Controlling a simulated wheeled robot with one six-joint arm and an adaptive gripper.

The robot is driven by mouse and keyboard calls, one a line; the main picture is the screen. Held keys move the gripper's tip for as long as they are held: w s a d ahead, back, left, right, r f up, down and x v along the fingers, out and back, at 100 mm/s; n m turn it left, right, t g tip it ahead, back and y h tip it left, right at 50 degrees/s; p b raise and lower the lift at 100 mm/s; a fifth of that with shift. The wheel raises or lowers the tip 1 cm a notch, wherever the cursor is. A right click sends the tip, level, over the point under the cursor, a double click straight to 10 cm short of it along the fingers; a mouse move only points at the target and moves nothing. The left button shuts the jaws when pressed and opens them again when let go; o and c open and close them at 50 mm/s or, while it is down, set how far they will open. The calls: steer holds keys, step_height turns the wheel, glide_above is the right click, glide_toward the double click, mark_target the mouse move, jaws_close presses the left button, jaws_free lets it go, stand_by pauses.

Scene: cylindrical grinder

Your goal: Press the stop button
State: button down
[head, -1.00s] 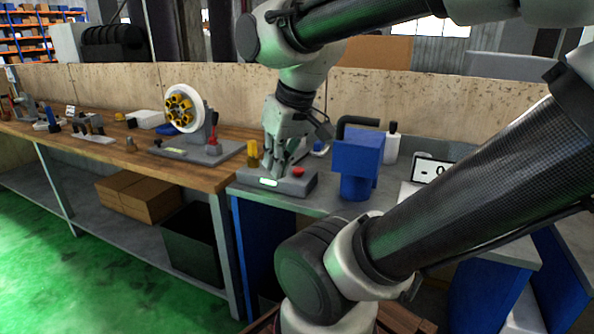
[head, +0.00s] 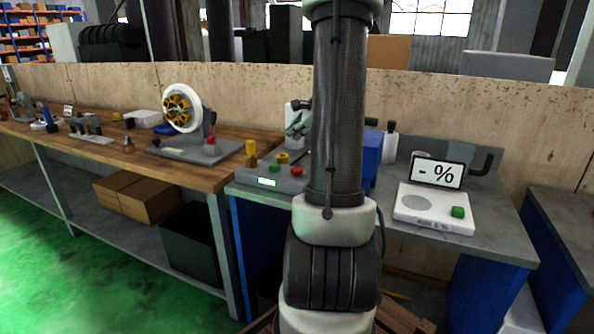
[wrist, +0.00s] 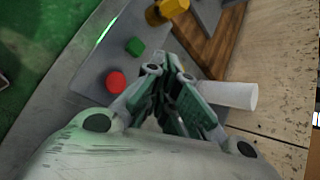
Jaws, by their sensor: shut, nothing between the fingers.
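A grey control box (head: 248,177) with a lit display stands at the left end of the grey bench. A red button (head: 297,170), the likely stop button, and a green button (head: 275,168) are on its top. No label on them is readable. In the wrist view the red button (wrist: 115,82) and green button (wrist: 135,46) are both uncovered. My gripper (wrist: 165,80) is shut and empty, its fingertips to the right of the red button and apart from it. In the head view my gripper (head: 297,126) appears above and behind the box, partly hidden by my arm.
A blue machine (head: 371,158) stands right of the box, partly behind my arm. A white scale (head: 433,212) with its own green button is further right. A yellow-topped post (head: 251,150) is close to the box's left. A white cylinder (wrist: 230,95) is beside my fingers.

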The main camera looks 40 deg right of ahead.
steer(key=shift+f, duration=0.1)
steer(key=shift+a+f, duration=0.1)
steer(key=shift+f, duration=4.2)
steer(key=shift+f, duration=0.1)
steer(key=shift+f, duration=0.3)
